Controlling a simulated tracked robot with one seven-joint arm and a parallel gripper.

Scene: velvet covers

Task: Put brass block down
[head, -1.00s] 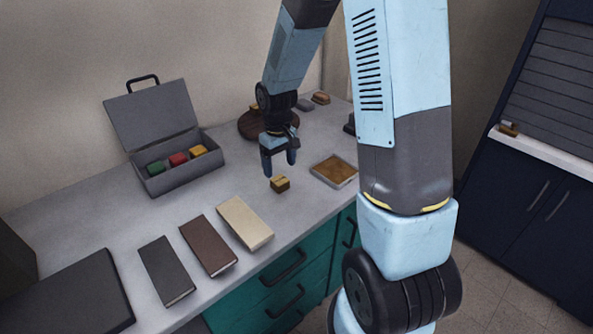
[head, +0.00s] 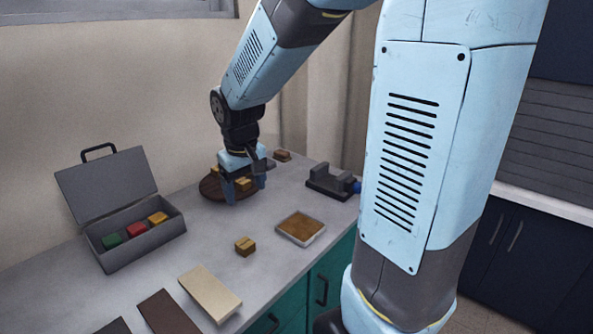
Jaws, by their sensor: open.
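A small brass-coloured block (head: 245,246) with a dark line across its top sits on the grey counter, left of the shallow tray. My gripper (head: 244,190) is open, pointing down at the round dark wooden board (head: 211,188) behind that block. A second yellowish block (head: 243,184) shows between the fingers. I cannot tell whether it touches them or rests on the board, or which of the two is the brass block. Part of the board is hidden behind my gripper.
An open grey case (head: 145,243) holds green, red and yellow blocks. A brown-filled tray (head: 301,228) lies near the front edge. A dark vise-like object (head: 330,182) and a small brown block (head: 282,155) are farther back. A cream slab (head: 210,293) lies in front.

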